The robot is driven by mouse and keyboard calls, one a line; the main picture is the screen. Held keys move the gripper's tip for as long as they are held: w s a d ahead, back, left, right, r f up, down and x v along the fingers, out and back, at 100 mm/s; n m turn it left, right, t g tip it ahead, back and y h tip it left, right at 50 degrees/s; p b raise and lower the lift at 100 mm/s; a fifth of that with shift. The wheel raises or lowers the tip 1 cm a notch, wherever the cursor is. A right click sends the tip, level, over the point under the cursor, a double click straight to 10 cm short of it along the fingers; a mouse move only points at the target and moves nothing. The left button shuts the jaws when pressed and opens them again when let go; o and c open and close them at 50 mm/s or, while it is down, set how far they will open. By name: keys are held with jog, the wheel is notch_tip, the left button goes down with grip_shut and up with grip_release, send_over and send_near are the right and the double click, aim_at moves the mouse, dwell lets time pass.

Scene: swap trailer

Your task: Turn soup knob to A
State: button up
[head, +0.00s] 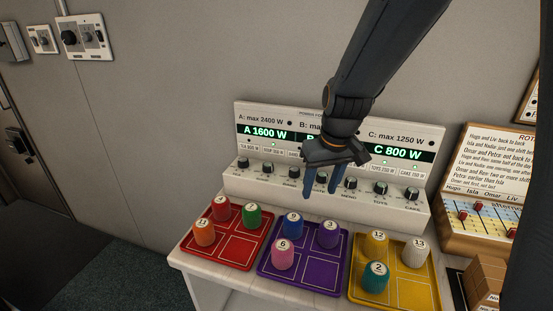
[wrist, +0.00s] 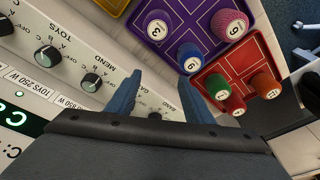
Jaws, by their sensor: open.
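A white power panel (head: 236,184) carries a row of dark knobs along its lower ledge. The second knob from the left (head: 267,167) appears to be the soup knob, below a small label that seems to read SOUP; its pointer setting is too small to read. My gripper (head: 321,192) is open and empty in front of the middle of the row, to the right of that knob. In the wrist view, its blue fingers (wrist: 160,80) stand apart, with a partly hidden knob (wrist: 155,116) between and beyond them. The MEND knob (wrist: 91,82) and TOYS knob (wrist: 48,57) are beside them.
Red (head: 211,256), purple (head: 263,267) and yellow (head: 436,291) trays with numbered pegs stand on the counter just below the panel. Lit displays read A 1600 W and C 800 W; my arm hides part of B. A rota board (head: 496,160) stands at right.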

aim_at(269, 165)
jog(key=w+a+r+n+t+y, duration=0.2)
jog(key=w+a+r+n, duration=0.1)
jog(key=w+a, duration=1)
jog(key=shift+n, duration=0.3)
jog(key=shift+w+d+f+p, duration=0.1)
jog(key=shift+w+f+p, duration=0.3)
jog(key=shift+w+f, duration=0.55)
jog(key=shift+w+a+f+p, duration=0.1)
jog(key=shift+w+f+p, duration=0.4)
jog(key=shift+f, duration=0.75)
jog(key=shift+w+d+f+p, duration=0.1)
jog(key=shift+w+f+p, duration=0.15)
jog(key=shift+w+f, duration=0.75)
jog(key=shift+s+f, duration=0.1)
jog(key=shift+s, duration=0.05)
jog(key=c, duration=1)
